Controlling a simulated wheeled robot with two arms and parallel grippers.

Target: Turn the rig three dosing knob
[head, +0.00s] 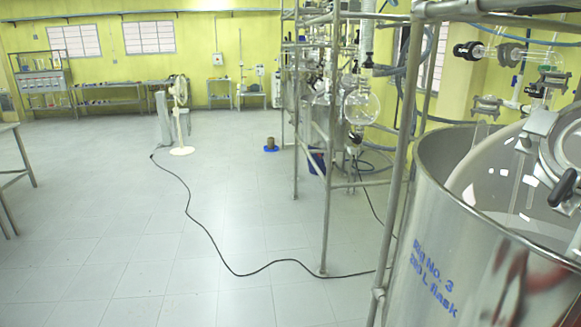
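The large steel vessel (426,245) of rig three stands at the right, cut off by the picture edge. Blue lettering on its side reads "Rig No. 3" and "flask". A black knob (467,50) sits at the left end of horizontal glass piping above the vessel. A black handle (563,188) sits on the metal fitting over the vessel's rim. I cannot tell which of these, if either, is the dosing knob. Neither of my grippers is in view.
A metal pipe frame (327,215) stands left of the vessel, with a round glass flask (361,107) behind. A black cable (215,243) crosses the floor. A white pedestal fan (181,115) stands farther back. A workbench (10,150) is at the left edge. The left-middle floor is mostly clear.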

